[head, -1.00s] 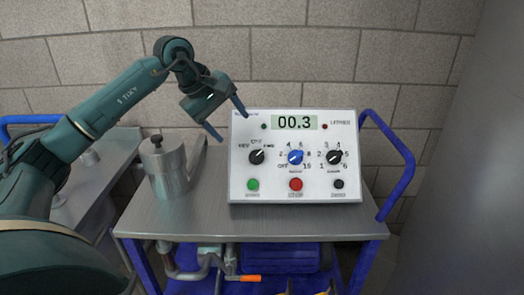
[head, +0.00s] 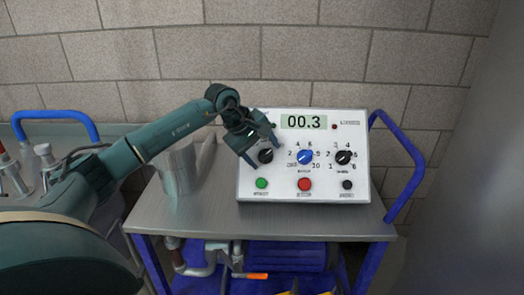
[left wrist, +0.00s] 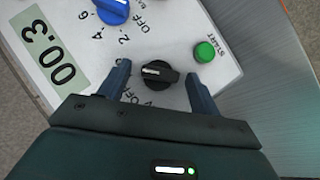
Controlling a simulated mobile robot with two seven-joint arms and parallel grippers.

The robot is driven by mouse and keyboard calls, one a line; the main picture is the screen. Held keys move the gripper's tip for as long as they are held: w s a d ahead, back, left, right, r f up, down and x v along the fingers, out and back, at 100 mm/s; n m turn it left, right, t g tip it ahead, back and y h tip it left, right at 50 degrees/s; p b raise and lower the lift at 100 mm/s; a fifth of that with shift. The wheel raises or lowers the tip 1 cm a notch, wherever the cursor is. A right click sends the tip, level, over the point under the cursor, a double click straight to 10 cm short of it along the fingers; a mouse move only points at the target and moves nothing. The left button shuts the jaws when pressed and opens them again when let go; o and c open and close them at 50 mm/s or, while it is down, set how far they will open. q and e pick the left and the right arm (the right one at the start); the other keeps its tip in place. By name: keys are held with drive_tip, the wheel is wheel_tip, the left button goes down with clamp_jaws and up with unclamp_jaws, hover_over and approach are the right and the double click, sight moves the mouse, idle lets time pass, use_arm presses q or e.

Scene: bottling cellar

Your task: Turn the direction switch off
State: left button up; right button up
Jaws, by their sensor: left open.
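The direction switch is the black knob (head: 265,156) at the left of the white control panel, above the green button. In the left wrist view the black knob (left wrist: 160,75) shows a white mark on its left side; its printed labels are partly hidden by my gripper. My left gripper (head: 263,153) is open at the knob and partly covers it and its labels in the head view. In the left wrist view the fingers of my left gripper (left wrist: 157,71) stand one on each side of the knob, with gaps visible. My right gripper is not in view.
The panel (head: 325,193) stands on a metal cart top (head: 220,222). A blue knob (head: 305,155), another black knob (head: 344,157), a green button (head: 261,183) and a red button (head: 304,184) are close by. A metal jug (head: 180,172) stands left, behind my arm.

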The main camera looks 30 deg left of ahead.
use_arm(q)
drive_tip(key=shift+c, duration=0.3)
